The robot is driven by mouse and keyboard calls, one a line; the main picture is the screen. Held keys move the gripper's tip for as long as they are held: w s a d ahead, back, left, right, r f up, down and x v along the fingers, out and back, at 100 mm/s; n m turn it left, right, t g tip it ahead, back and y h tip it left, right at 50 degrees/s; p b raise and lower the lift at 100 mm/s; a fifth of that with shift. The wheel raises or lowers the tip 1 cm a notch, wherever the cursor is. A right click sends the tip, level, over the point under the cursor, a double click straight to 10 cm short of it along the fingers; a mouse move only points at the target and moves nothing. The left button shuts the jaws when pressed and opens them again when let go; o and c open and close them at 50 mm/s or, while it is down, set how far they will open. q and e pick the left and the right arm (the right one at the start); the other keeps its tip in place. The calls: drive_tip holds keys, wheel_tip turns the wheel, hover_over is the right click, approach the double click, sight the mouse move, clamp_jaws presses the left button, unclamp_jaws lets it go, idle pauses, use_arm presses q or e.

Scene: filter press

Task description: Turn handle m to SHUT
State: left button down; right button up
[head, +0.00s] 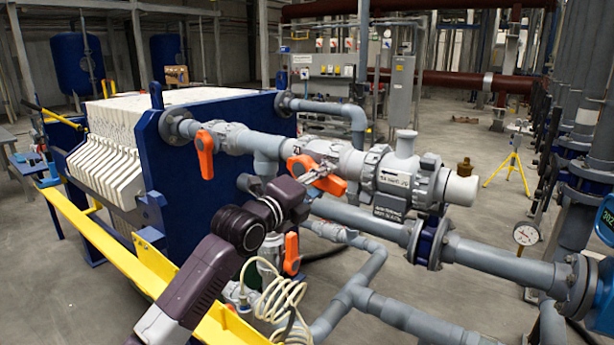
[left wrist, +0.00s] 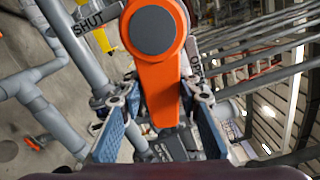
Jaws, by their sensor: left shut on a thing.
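An orange valve handle (head: 298,164) sits on the upper grey pipe. In the left wrist view the handle (left wrist: 160,88) has a round dark hub cap and its lever lies between my two blue finger pads. A SHUT label (left wrist: 88,20) is at the upper left of the hub, and the lever points away from it, toward my wrist. Another label, partly hidden, is right of the hub. My left gripper (head: 322,178) is shut on this handle's lever. No letter m is readable on the handle. My right gripper does not show.
Two other orange handles are near: one (head: 205,154) to the left on the same pipe, one (head: 291,253) lower down. Grey pipes (head: 505,264) run below and right. The blue press frame (head: 220,180) stands left. A coiled pale hose (head: 284,300) hangs beside my arm.

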use_arm(q)
drive_tip(key=shift+w+a+f+m+b, duration=0.2)
drive_tip(key=shift+f+m+b, duration=0.15)
drive_tip(key=shift+f+m, duration=0.15)
drive_tip(key=shift+w+a+f+m+b, duration=0.1)
drive_tip(key=shift+a+f+m+b, duration=0.05)
drive_tip(key=shift+f+m+b, duration=0.3)
drive_tip(key=shift+a+f+m, duration=0.15)
drive_tip(key=shift+f+m, duration=0.05)
drive_tip(key=shift+m, duration=0.35)
drive_tip(key=shift+w+f+m, duration=0.1)
drive_tip(key=shift+f+m, duration=0.05)
drive_tip(key=shift+m, duration=0.35)
drive_tip(key=w+a+m+p, duration=0.1)
drive_tip(key=m, duration=0.2)
drive_tip(key=w+a+f+m+p, duration=0.1)
drive_tip(key=a+m, duration=0.1)
drive_tip(key=m, duration=0.2)
drive_tip(key=w+a+m+p, duration=0.1)
drive_tip(key=m, duration=0.3)
drive_tip(key=shift+a+f, duration=0.3)
drive_tip(key=shift+f, duration=0.05)
drive_tip(key=c, duration=1.4)
unclamp_jaws()
drive_tip(key=shift+w, duration=0.1)
